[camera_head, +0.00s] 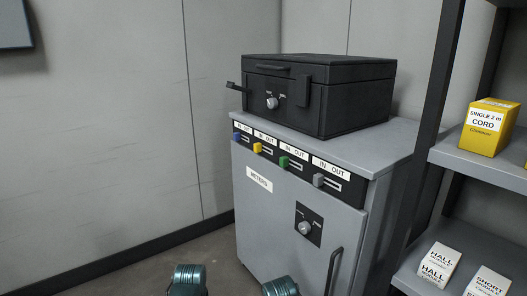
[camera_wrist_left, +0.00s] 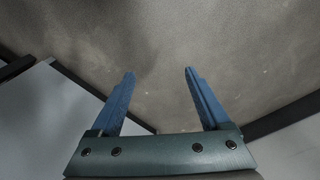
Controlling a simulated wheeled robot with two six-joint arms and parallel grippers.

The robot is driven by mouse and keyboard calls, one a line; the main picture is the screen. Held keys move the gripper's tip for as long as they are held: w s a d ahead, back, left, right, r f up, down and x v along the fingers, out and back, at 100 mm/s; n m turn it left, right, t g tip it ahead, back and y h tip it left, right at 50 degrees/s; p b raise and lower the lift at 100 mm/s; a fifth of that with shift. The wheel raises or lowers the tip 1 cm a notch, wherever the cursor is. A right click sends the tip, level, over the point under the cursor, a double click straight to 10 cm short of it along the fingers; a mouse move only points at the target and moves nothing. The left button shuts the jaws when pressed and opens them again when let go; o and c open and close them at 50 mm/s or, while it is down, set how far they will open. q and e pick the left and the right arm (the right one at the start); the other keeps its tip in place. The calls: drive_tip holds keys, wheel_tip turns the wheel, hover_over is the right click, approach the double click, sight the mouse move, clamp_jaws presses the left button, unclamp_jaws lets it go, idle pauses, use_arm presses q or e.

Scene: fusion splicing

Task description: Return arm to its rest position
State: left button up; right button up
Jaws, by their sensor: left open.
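My left gripper (camera_wrist_left: 160,85) shows in the left wrist view with its two blue fingers spread apart and nothing between them. It hangs over bare grey-brown floor. In the head view, two teal rounded parts of my own arms show at the bottom edge, one left of centre and one near the middle. Neither gripper's fingers show in the head view, and my right gripper is out of sight.
A grey cabinet (camera_head: 285,215) with coloured switches and a door handle stands at centre. A black case (camera_head: 345,95) sits on it. A shelf (camera_head: 480,168) at right holds a yellow box (camera_head: 490,127) and white boxes (camera_head: 438,265). Floor (camera_head: 215,262) left of the cabinet is clear.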

use_arm(q)
drive_tip(key=s+d+r+m+g+y+p, duration=0.1)
drive_tip(key=s+d+r+m+p, duration=0.15)
drive_tip(key=d+r+p, duration=0.5)
drive_tip(key=s+d+r+m+p, duration=0.2)
drive_tip(key=s+d+r+p, duration=0.15)
drive_tip(key=r+p, duration=0.7)
wheel_tip(320, 180, up, 37)
drive_tip(key=p, duration=3.6)
drive_tip(key=shift+n, duration=0.35)
